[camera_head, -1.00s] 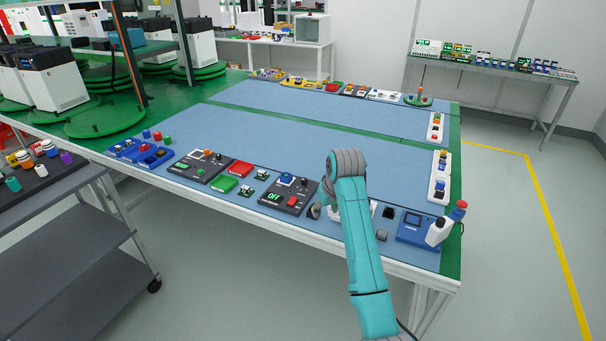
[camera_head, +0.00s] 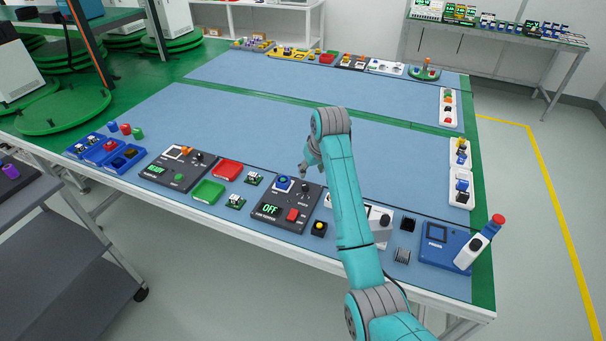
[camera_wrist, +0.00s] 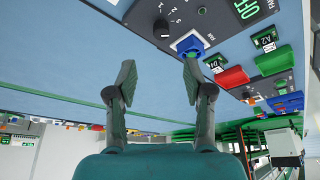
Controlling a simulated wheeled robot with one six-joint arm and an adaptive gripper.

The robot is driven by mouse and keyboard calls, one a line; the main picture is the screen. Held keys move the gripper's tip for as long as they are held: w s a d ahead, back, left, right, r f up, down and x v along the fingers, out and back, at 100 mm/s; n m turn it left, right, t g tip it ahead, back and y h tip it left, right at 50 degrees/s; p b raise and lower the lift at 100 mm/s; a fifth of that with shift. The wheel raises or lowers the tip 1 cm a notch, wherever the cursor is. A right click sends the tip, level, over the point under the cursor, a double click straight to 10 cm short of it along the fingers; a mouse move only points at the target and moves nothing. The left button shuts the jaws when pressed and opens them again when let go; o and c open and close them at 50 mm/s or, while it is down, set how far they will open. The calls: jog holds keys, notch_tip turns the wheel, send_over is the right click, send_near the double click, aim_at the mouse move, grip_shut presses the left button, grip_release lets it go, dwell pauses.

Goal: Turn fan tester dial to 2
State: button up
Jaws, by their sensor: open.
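The fan tester (camera_head: 268,222) is a dark panel near the front edge of the table. Its green display (camera_head: 270,209) reads OFF. Its black dial (camera_head: 305,188) is at the upper right, beside a blue fan holder (camera_head: 284,183) and above a red button (camera_head: 292,214). In the wrist view the dial (camera_wrist: 162,28) shows at the top, with small numbers around it; its pointer setting is too small to tell. My gripper (camera_wrist: 158,78) is open and empty, its fingers spread, apart from the dial. In the head view my gripper (camera_head: 309,165) is over the mat, just behind the tester.
The blue mat (camera_head: 230,125) behind is clear.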

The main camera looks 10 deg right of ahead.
aim_at(306, 185)
jog(key=x, duration=1)
jog(key=shift+w+a+f, duration=0.1)
jog(key=shift+a+f, duration=0.1)
jog(key=shift+f, duration=0.1)
grip_shut()
